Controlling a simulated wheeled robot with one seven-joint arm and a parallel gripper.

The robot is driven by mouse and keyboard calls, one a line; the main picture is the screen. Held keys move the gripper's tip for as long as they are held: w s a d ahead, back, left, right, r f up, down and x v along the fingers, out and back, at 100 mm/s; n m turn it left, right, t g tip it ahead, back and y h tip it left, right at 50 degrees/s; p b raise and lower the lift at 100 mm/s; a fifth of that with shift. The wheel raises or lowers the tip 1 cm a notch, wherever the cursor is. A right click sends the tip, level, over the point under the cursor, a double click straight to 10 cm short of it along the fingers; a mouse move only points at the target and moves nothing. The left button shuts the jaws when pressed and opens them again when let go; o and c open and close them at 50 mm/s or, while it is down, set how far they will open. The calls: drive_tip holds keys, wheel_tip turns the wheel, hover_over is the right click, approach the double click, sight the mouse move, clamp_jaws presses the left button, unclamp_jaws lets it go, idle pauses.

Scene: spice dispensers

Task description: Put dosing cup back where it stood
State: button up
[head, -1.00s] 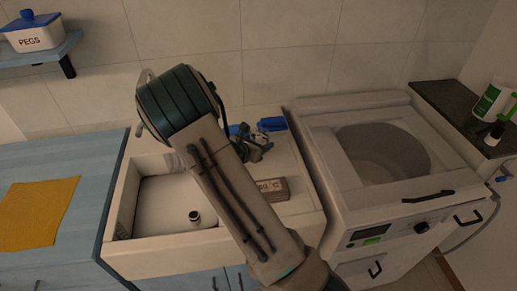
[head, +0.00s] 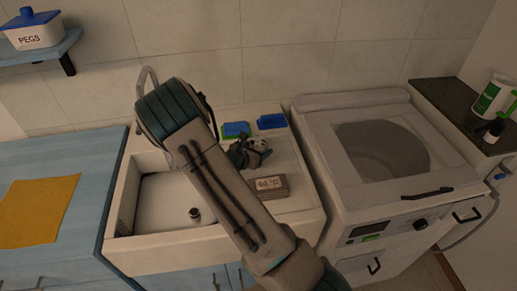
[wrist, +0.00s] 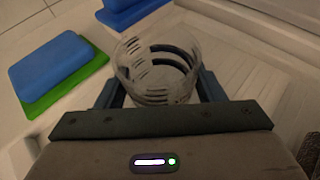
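The dosing cup (wrist: 157,68) is a clear, see-through cup with dark graduation marks, seen in the wrist view between the two fingers. My gripper (wrist: 160,88) has one finger on each side of the cup, and both appear to touch its wall. In the head view my gripper (head: 252,154) is low over the white drainboard (head: 297,204) right of the sink basin. The cup is hard to make out there against the dark gripper. I cannot tell whether its base touches the board.
A blue sponge on a green one (head: 236,130) and another blue sponge (head: 272,121) lie behind my gripper. A small labelled block (head: 271,186) lies in front of it. The sink basin (head: 160,205) is left, the washing machine (head: 350,190) right. The drainboard's front right is clear.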

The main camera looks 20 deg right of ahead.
drive_tip(key=shift+o, duration=1.1)
drive_tip(key=shift+r, duration=0.2)
drive_tip(key=b+v, duration=0.1)
drive_tip(key=v, duration=1)
drive_tip(key=shift+s+a+r, duration=0.15)
drive_tip(key=shift+s+a, duration=0.05)
drive_tip(key=shift+a, duration=0.1)
drive_tip(key=s+d+r+m+g+y, duration=0.2)
drive_tip(key=s+r+m+g, duration=0.15)
drive_tip(key=s+m, duration=0.3)
drive_tip(key=s+d+r+m+g+y, duration=0.1)
drive_tip(key=s+d+r+m+g, duration=0.2)
drive_tip(key=s+r+m, duration=0.3)
drive_tip(key=s+a+r+m+t+y, duration=0.2)
drive_tip(key=s+a+r+m+y, duration=0.5)
drive_tip(key=s+m, duration=0.4)
drive_tip(key=shift+s+a+m+y, duration=0.2)
drive_tip(key=shift+a+m+y, duration=0.1)
drive_tip(key=shift+m+y, duration=0.35)
